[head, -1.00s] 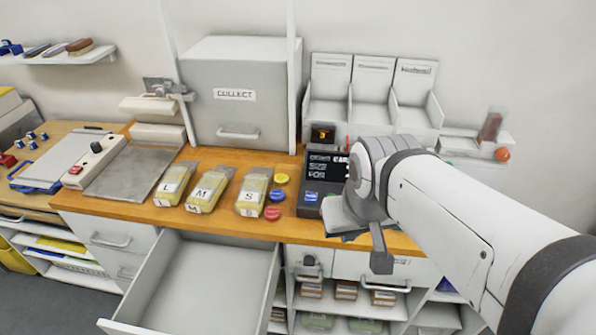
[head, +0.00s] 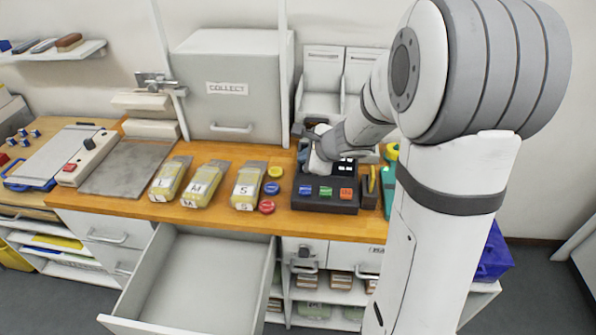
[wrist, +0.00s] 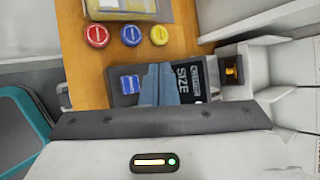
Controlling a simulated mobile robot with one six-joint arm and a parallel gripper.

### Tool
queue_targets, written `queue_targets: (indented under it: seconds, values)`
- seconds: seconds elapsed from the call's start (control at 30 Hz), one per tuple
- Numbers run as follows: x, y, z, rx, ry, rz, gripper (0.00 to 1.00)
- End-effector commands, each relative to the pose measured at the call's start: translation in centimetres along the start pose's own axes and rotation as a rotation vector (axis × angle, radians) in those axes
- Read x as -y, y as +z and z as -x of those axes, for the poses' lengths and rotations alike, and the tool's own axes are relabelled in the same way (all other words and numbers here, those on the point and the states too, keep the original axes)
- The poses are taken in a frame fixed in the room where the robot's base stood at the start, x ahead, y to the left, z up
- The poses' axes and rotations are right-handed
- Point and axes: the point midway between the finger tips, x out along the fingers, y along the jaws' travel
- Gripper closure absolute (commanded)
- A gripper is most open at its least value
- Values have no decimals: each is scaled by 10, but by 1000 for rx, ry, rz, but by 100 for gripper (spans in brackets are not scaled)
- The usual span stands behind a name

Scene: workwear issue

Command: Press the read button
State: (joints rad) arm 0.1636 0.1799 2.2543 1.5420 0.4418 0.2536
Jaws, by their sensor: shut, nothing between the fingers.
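The dark reader unit (head: 325,205) stands on the wooden counter. Its front row has a blue button (head: 305,190), a green button (head: 325,191) and an orange-red button (head: 346,193). Their labels are too small to read, so I cannot tell which one is read. My gripper (head: 318,168) is shut and empty over the unit's screen, just behind the buttons. In the wrist view its fingers (wrist: 165,85) cover part of the unit. The blue button (wrist: 131,83) shows beside them; the other two are hidden there.
Yellow packs marked L, M and S (head: 247,188) lie left of the unit. An open drawer (head: 205,270) juts out below. White bins (head: 322,72) stand behind, and a COLLECT box (head: 228,110) behind left.

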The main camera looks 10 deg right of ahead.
Motion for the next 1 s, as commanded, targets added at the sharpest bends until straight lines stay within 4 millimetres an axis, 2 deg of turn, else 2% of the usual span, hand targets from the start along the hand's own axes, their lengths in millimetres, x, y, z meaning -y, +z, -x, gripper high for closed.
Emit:
queue_targets:
  seconds: [0.03,0.17,0.57,0.77,1.0]
  values:
    - [2,-8,-6,-15,-8,-53,100]
    - [6,-17,-13,-31,-24,-123,100]
    - [6,-18,-14,-33,-27,-131,100]
    - [-1,-24,-22,-33,-26,-131,100]
    - [-18,-39,-44,-33,-25,-131,100]
